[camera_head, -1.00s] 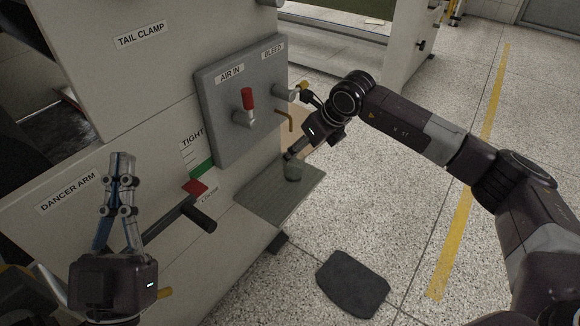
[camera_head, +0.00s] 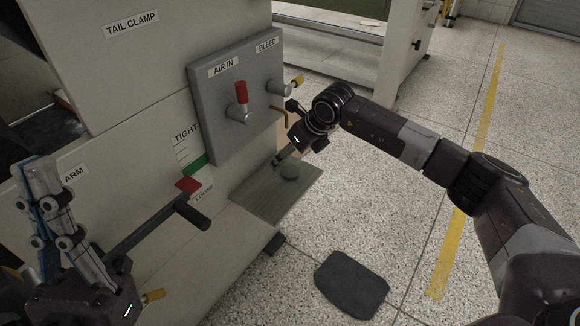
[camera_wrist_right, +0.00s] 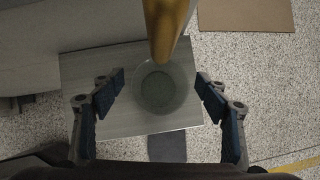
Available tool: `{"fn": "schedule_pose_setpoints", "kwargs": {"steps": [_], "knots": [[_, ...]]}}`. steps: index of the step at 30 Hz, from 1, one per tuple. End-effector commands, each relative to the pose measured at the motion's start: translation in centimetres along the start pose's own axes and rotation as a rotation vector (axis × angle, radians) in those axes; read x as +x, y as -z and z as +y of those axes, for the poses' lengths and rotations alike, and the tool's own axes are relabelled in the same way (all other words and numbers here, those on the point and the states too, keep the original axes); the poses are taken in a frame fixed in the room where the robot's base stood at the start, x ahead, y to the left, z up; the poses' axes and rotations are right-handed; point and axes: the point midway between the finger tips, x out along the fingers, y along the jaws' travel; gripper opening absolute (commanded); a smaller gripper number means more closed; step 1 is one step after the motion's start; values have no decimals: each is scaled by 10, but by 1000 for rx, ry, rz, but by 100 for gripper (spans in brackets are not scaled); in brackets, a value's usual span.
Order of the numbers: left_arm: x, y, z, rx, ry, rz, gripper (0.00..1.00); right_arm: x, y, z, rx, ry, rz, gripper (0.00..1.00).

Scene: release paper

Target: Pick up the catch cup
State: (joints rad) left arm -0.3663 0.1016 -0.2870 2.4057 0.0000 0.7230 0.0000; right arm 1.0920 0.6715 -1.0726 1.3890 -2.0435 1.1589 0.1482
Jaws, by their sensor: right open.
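The catch cup (camera_head: 289,172) is a small, clear, round cup standing on a grey shelf (camera_head: 262,203) that juts from the machine. My right gripper (camera_head: 282,157) is low over the shelf at the cup, its fingers partly hidden in the head view. In the right wrist view the cup (camera_wrist_right: 158,97) sits between the spread fingers of my open right gripper (camera_wrist_right: 160,80), with a gap on each side. A brass pipe (camera_wrist_right: 166,25) comes down over the cup's far rim. My left gripper (camera_head: 42,165) is shut and empty at the far left, before the machine front.
The grey valve panel (camera_head: 215,130) with a red AIR IN handle (camera_head: 241,93) and BLEED valve (camera_head: 280,88) stands beside my right gripper. The dancer arm's black bar (camera_head: 192,214) sticks out at left. A dark mat (camera_head: 351,285) lies on open floor.

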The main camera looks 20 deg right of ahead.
Motion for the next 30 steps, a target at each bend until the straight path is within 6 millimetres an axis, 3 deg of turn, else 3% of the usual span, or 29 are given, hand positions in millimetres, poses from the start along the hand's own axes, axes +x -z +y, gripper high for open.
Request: {"fn": "schedule_pose_setpoints", "kwargs": {"steps": [4, 15, 17, 26, 30], "knots": [[0, 0, 0, 0, 0, -1, 0, 0, 0, 0, 0, 0, 0, 66], [0, -1, 0, 1, 0, -2, 0, 0, 0, 0, 0, 0, 1, 26], [0, 0, 0, 1, 0, -2, 0, 0, 0, 0, 0, 0, 0, 23], [2, -2, 0, 1, 0, -12, 0, -2, 0, 0, 0, 0, 0, 22], [2, -18, -2, 4, 3, -83, 0, -6, -1, 0, 0, 0, 0, 22]]}}
